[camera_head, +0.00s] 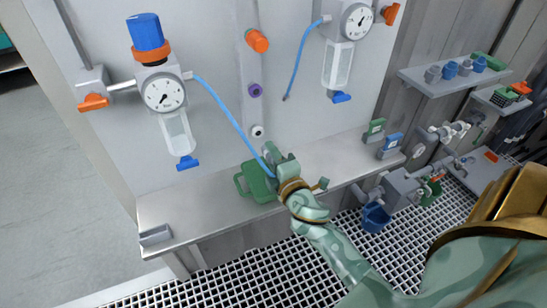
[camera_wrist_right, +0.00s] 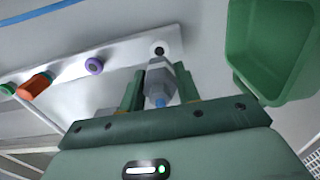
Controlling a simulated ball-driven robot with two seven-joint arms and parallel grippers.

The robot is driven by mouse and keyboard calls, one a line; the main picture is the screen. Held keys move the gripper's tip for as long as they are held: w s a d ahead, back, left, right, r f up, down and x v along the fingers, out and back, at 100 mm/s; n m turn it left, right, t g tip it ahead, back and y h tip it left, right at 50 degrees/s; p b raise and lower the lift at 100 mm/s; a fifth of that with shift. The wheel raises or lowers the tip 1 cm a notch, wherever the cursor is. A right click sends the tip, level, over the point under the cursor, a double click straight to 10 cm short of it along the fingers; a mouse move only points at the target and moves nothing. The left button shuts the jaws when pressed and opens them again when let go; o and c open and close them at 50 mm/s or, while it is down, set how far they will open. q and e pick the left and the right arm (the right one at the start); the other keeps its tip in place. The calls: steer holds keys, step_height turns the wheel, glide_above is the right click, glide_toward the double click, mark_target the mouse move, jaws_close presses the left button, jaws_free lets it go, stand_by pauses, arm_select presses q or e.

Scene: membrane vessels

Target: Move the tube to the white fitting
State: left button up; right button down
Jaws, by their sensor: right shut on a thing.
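The blue tube (camera_head: 235,123) runs from the left regulator down to my right gripper (camera_head: 277,160). In the wrist view, my right gripper (camera_wrist_right: 158,88) is shut on the tube's grey end piece (camera_wrist_right: 157,74), with a bit of blue (camera_wrist_right: 160,101) at its near end. The white fitting (camera_head: 257,131) is lowest on the wall strip, just above and left of the gripper. In the wrist view the white fitting (camera_wrist_right: 159,50) appears just beyond the end piece; whether they touch I cannot tell. My left gripper is not in view.
An orange fitting (camera_head: 257,40) and a purple fitting (camera_head: 255,90) sit above on the strip. A green bin (camera_head: 244,184) stands on the shelf (camera_head: 205,205) beside the gripper. A second blue tube (camera_head: 300,58) hangs from the right regulator (camera_head: 357,22). The shelf's left part is mostly clear.

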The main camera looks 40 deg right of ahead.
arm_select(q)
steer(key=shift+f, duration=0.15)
arm_select(e)
steer(key=x, duration=0.5)
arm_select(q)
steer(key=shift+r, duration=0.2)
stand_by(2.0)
arm_select(e)
steer(key=shift+w+d, duration=0.15)
steer(key=shift+w, duration=0.35)
stand_by(0.3)
steer(key=c, duration=0.9)
jaws_free()
